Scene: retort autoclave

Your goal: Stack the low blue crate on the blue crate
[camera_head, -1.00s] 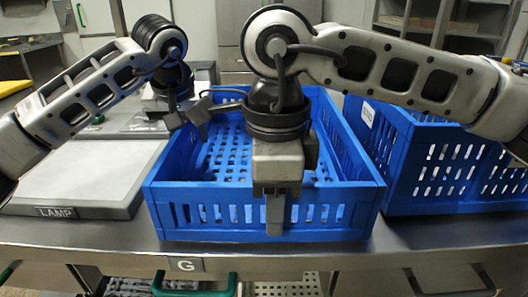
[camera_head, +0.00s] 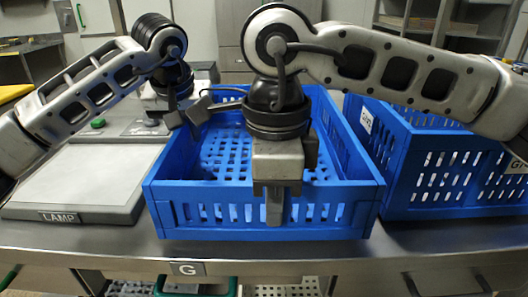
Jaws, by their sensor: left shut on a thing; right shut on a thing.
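The low blue crate (camera_head: 330,222) is in the middle of the head view, level and apparently empty, with slotted walls and a latticed floor. My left gripper (camera_head: 187,117) is shut on its left wall, towards the far end. My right gripper (camera_head: 274,205) is shut on its front wall, one finger showing outside. I cannot clearly tell how far the crate is above the steel counter. The blue crate (camera_head: 440,185), taller, stands on the counter to the right, close beside the low one. It has white labels, and my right arm hides part of it.
A flat panel marked LAMP (camera_head: 85,180) lies on the counter left of the low crate. A small green button (camera_head: 98,123) is behind it. A G label (camera_head: 187,269) is on the counter's front edge. Steel cabinets stand at the back.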

